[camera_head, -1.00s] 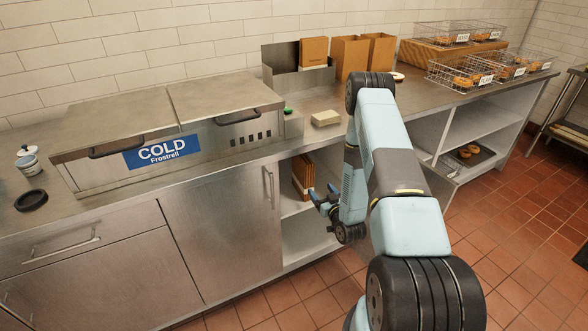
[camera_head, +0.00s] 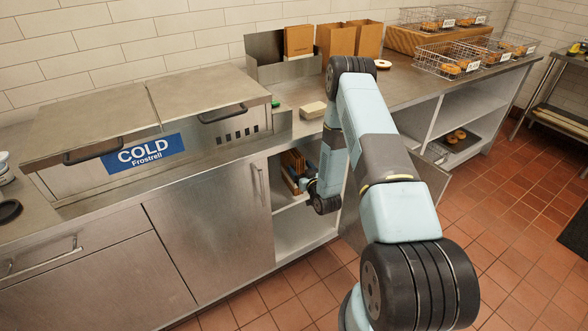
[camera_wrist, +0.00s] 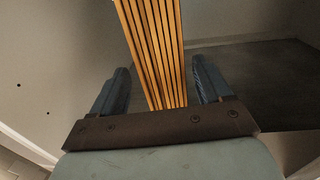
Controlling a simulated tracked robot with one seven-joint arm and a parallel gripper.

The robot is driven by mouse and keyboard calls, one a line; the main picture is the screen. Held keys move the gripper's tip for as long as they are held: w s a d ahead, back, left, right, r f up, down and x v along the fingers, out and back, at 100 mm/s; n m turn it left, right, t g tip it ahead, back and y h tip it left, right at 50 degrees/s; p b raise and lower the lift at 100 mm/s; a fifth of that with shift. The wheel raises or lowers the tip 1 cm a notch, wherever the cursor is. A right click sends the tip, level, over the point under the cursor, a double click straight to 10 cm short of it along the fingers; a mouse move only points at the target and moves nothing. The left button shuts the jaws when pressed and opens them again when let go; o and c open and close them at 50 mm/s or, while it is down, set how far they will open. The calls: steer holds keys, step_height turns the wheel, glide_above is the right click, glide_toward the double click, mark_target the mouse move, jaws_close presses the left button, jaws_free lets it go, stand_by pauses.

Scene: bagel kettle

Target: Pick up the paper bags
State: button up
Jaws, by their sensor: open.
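A row of thin brown folded paper bags (camera_head: 293,162) stands upright on the upper shelf inside the open cabinet under the counter. In the wrist view the bags (camera_wrist: 155,50) show as several narrow edges side by side. My gripper (camera_head: 299,183) is inside the cabinet opening at the bags, partly hidden by my own wrist. In the wrist view my gripper (camera_wrist: 164,82) is open, with one finger left and one right of the bags' near end. A gap shows on both sides, wider on the right.
Two open brown bags (camera_head: 337,40) and a metal holder (camera_head: 266,58) with another brown bag stand on the counter (camera_head: 405,82) above. The cabinet shelf (camera_wrist: 250,62) is bare right of the bags. A wall (camera_wrist: 60,70) is close on the left.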

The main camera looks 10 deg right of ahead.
steer(key=shift+x, duration=2.55)
steer(key=shift+s+a+r, duration=0.1)
steer(key=shift+a, duration=0.05)
jaws_close()
